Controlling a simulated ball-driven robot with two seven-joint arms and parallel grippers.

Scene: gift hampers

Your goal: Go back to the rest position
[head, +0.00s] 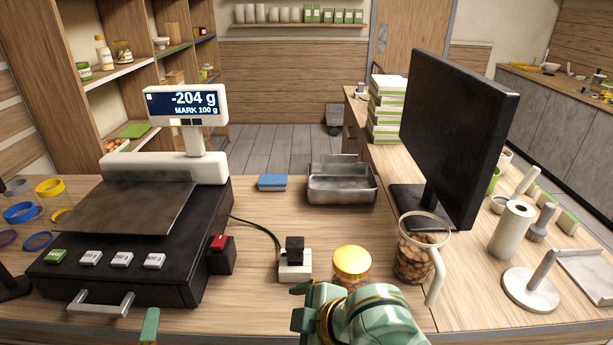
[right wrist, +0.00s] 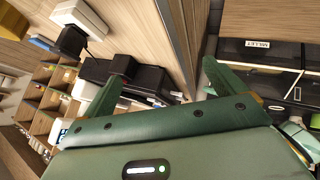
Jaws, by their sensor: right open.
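My right gripper (right wrist: 160,88) shows in the right wrist view with its two dark green fingers spread wide and nothing between them. In the head view, a green and gold arm part of mine (head: 360,318) comes in at the bottom middle, in front of the yellow-lidded jar (head: 352,262). A small green piece of mine (head: 150,326) shows at the bottom edge, below the scale. I cannot make out my left gripper.
On the counter are a scale (head: 138,205) reading -204 g, a power socket block (head: 295,264), a metal tray (head: 342,188), a blue sponge (head: 272,182), a glass jug of nuts (head: 413,259) and a monitor (head: 456,130). Coloured rings (head: 20,212) lie at the left.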

